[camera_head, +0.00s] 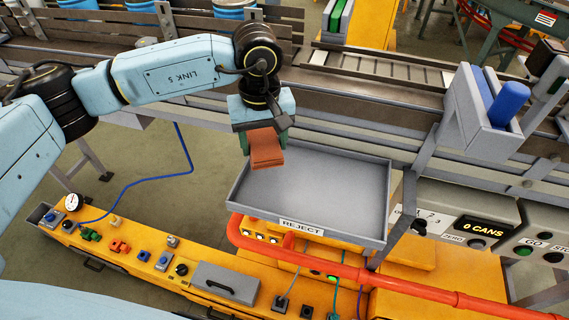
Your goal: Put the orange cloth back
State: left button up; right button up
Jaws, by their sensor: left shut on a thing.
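The orange cloth (267,149) is a folded, brownish-orange piece. My left gripper (265,130) is shut on it and points downward. The cloth hangs below the jaws, in front of the upper left part of the grey tray marked REJECT (240,190). I cannot tell whether the cloth touches the tray. The tray looks otherwise empty. My right gripper is not in view.
A grey holder with a blue roller (508,103) stands at the right. A red pipe (400,285) runs below the tray. The yellow console (140,262) carries knobs, small valves and a grey lidded box (226,282). A conveyor (380,72) crosses behind.

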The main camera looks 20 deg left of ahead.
aim_at(278, 178)
pick_arm(q)
jog(key=shift+w+d+r+n+p, duration=0.15)
jog(key=shift+d+r+n+p, duration=0.2)
jog(key=shift+d+n, duration=0.25)
jog(key=shift+w+d+r+n+p, duration=0.1)
jog(key=shift+d+r+n+p, duration=0.1)
jog(key=shift+d+r+n, duration=0.35)
jog(key=shift+w+f+n, duration=0.1)
jog(key=shift+f+n, duration=0.25)
jog(key=shift+f, duration=0.05)
notch_tip(278, 178, down, 9)
jog(key=shift+r+p, duration=0.1)
jog(key=shift+p, duration=0.65)
jog(key=shift+f, duration=0.35)
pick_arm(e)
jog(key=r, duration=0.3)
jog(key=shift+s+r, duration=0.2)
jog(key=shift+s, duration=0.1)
pick_arm(q)
jog(key=shift+f, duration=0.2)
jog(key=o, duration=0.9)
jog(key=shift+r, duration=0.1)
jog(key=shift+c, duration=0.2)
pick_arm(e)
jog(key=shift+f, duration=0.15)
